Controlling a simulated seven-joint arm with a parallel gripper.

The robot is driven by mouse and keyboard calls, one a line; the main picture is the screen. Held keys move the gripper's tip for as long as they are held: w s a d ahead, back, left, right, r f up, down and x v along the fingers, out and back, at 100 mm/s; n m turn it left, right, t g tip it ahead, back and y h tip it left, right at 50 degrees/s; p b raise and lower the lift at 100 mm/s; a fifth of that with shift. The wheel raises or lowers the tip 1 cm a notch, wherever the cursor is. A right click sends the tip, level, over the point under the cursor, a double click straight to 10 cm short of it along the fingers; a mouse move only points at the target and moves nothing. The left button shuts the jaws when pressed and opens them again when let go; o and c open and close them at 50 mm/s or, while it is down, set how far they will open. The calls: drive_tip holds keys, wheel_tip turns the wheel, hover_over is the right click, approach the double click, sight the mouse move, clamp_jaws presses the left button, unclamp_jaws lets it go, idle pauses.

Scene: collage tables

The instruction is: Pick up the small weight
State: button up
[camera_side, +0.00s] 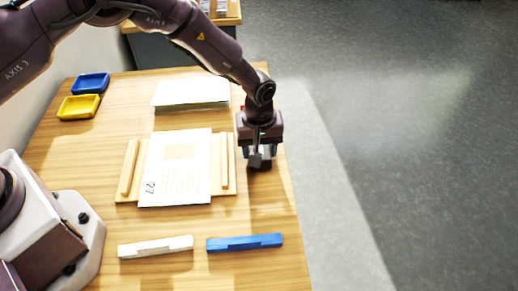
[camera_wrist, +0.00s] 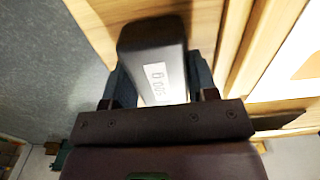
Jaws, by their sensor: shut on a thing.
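The small weight is a dark block with a pale label (camera_wrist: 150,45), seen from above in the wrist view. My gripper (camera_wrist: 160,80) is shut on it, with one finger along each side of the block. In the side view my gripper (camera_side: 258,156) points down at the right edge of the wooden table, to the right of the paper board. There the weight is mostly hidden by the fingers, and I cannot tell whether it touches the table.
A wooden board (camera_side: 133,190) with rails carries a printed sheet (camera_side: 178,175) just left of my gripper. White paper (camera_side: 192,92) lies behind it. A white bar (camera_side: 155,247) and a blue bar (camera_side: 244,242) lie in front. Blue (camera_side: 92,76) and yellow (camera_side: 66,113) trays stand back left.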

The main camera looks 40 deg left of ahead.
drive_tip(key=shift+r, duration=0.1)
drive_tip(key=shift+w+r, duration=0.1)
drive_tip(key=shift+r, duration=0.35)
wheel_tip(320, 180, up, 2)
drive_tip(key=shift+r, duration=0.25)
drive_tip(key=s+a+r, duration=0.5)
drive_tip(key=s+r, duration=0.4)
drive_tip(key=s, duration=0.4)
drive_tip(key=w+a+f+n, duration=0.1)
drive_tip(key=w+a+n, duration=0.1)
drive_tip(key=w+a, duration=0.2)
drive_tip(key=w+a+f+n, duration=0.2)
drive_tip(key=w+a, duration=0.3)
drive_tip(key=a, duration=0.5)
drive_tip(key=w+a+f+n, duration=0.1)
drive_tip(key=w+a+n, duration=0.3)
drive_tip(key=a, duration=0.3)
drive_tip(key=shift+w+a+f, duration=0.25)
drive_tip(key=shift+w+a, duration=0.1)
drive_tip(key=shift+w, duration=0.4)
drive_tip(key=shift+w+a+r+n, duration=0.1)
drive_tip(key=shift+w+r+n, duration=0.3)
drive_tip(key=shift+w+r, duration=0.35)
drive_tip(key=shift+f, duration=2.1)
